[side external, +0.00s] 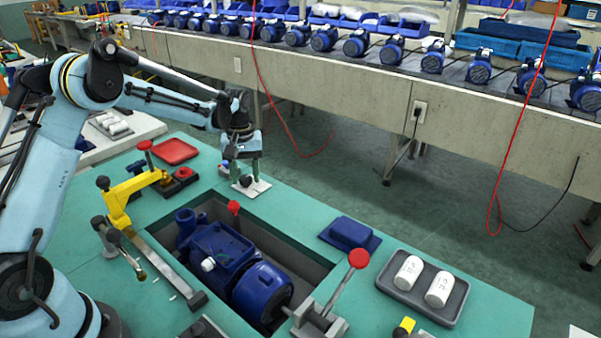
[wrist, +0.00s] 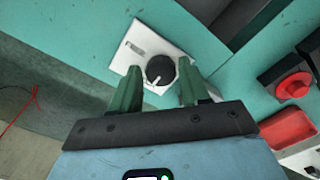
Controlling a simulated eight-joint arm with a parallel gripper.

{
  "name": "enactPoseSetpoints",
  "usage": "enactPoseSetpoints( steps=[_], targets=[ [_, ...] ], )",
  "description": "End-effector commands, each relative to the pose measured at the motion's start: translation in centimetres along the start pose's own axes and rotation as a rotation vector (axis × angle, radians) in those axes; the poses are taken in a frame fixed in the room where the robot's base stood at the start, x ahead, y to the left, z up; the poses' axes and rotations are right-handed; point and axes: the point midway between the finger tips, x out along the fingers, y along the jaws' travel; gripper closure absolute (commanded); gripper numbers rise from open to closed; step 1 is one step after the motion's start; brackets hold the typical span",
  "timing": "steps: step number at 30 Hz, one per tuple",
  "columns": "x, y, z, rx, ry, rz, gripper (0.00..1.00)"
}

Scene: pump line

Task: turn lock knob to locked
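The lock knob (wrist: 160,69) is a round black knob with a short white line near its lower edge in the wrist view. It sits on a white plate (wrist: 136,48) with a small grey mark at upper left. In the side view the plate (side external: 259,187) lies on the teal bench beside the pit, and the knob (side external: 245,181) shows small and dark under my gripper (side external: 243,172). In the wrist view my gripper (wrist: 160,72) is open, its green fingers on either side of the knob's near edge. Contact with the knob cannot be told.
A blue pump (side external: 225,252) lies in the bench pit. Around it are a yellow clamp (side external: 125,197), a red-knobbed lever (side external: 335,290), a red tray (side external: 175,151), a blue block (side external: 350,233) and a grey tray (side external: 457,305) with white cylinders. Bench right of the plate is clear.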

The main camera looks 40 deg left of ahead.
Motion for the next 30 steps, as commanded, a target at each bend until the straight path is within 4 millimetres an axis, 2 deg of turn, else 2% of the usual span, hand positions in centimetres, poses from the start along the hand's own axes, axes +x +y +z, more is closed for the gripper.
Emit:
enactPoseSetpoints(
  steps=[1,3,14,17,24,30],
  targets=[
    [0.0,0.0,0.0,0.001,0.0,0.0,0.46],
    [0.0,0.0,0.0,0.001,0.001,-0.001,0.39],
    [-0.6,-0.1,0.0,0.001,0.001,-0.001,0.39],
    [-1.8,-0.1,0.0,0.001,0.001,-0.001,0.39],
    [-6.7,0.0,0.0,0.001,0.001,-0.001,0.39],
    [-10.1,0.0,0.0,0.001,0.001,-0.001,0.39]
  ],
)
